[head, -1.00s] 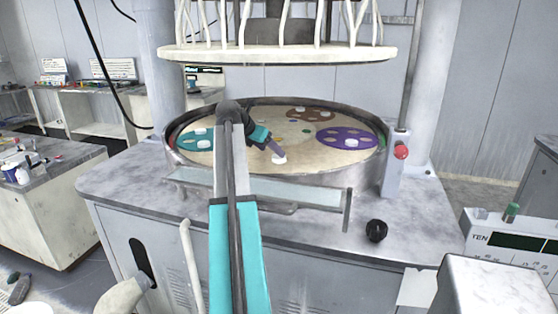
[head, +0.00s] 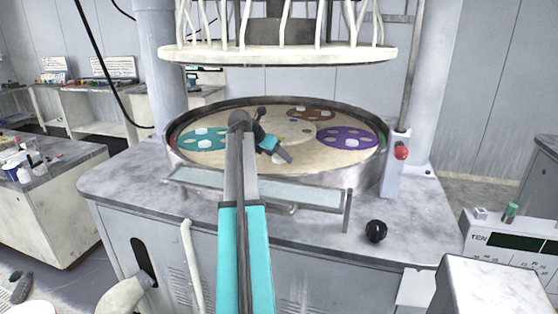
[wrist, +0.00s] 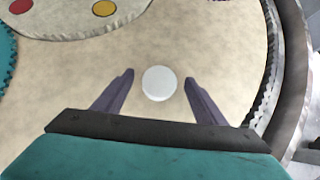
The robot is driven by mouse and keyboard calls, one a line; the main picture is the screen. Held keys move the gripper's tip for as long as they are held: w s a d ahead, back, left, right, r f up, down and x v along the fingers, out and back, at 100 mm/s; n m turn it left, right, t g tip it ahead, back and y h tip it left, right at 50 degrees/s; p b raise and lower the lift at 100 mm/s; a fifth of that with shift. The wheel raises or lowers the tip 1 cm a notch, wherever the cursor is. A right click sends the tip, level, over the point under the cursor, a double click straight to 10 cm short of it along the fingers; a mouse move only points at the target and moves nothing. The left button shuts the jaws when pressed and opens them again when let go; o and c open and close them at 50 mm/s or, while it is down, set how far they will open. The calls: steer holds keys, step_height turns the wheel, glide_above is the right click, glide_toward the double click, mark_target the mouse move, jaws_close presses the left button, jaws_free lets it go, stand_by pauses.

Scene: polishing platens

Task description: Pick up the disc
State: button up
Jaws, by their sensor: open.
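A round white disc (wrist: 159,83) lies on the beige platen surface (wrist: 215,45) in the wrist view. My gripper (wrist: 158,77) is open, with one purple finger on each side of the disc and a gap to it on both sides. In the head view my gripper (head: 287,157) points down at the front part of the platen. I cannot tell how high the fingertips are above the platen.
Teal (head: 184,140), brown (head: 294,114) and purple (head: 331,134) carriers with white discs lie on the platen. A raised rim (head: 178,158) surrounds it. A round upper plate (head: 280,56) with white hoses hangs above. Red and yellow spots mark the centre plate (wrist: 75,22).

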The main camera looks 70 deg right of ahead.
mark_target(277, 157)
steer(key=c, duration=1.2)
steer(key=shift+r, duration=0.15)
step_height(277, 157, up, 8)
steer(key=shift+d+b, duration=0.1)
steer(key=shift+b, duration=0.4)
steer(key=shift+r, duration=0.9)
